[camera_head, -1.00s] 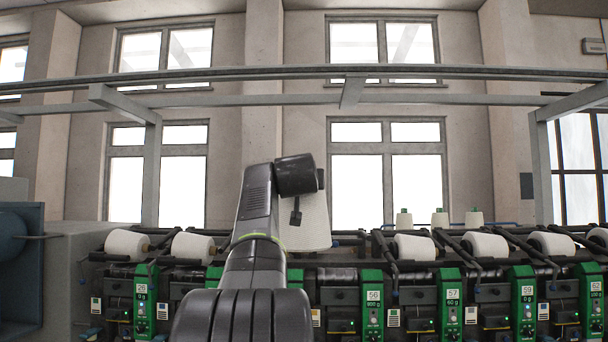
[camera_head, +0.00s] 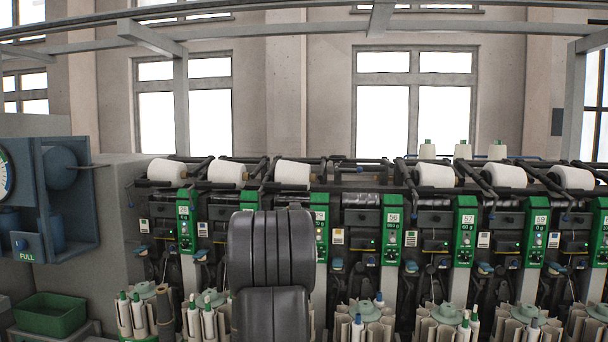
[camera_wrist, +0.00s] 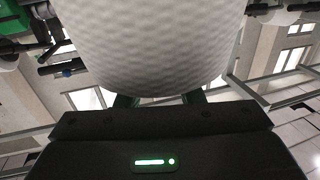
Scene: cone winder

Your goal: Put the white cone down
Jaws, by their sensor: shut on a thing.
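The white cone (camera_wrist: 155,45) fills the upper middle of the wrist view, close to the camera. My gripper (camera_wrist: 160,99) is shut on it, with dark fingers showing at its lower edge. The far side of the cone and most of the fingers are hidden. In the head view only dark rounded links of my arm show, at the lower middle; neither my gripper nor the held cone can be made out there.
The winder carries white cones in a row, such as one (camera_head: 293,173) left of the middle and one (camera_head: 434,176) right of it. Between them one position (camera_head: 360,173) has no cone. Small cones (camera_head: 463,150) stand on top. A green bin (camera_head: 50,313) sits lower left.

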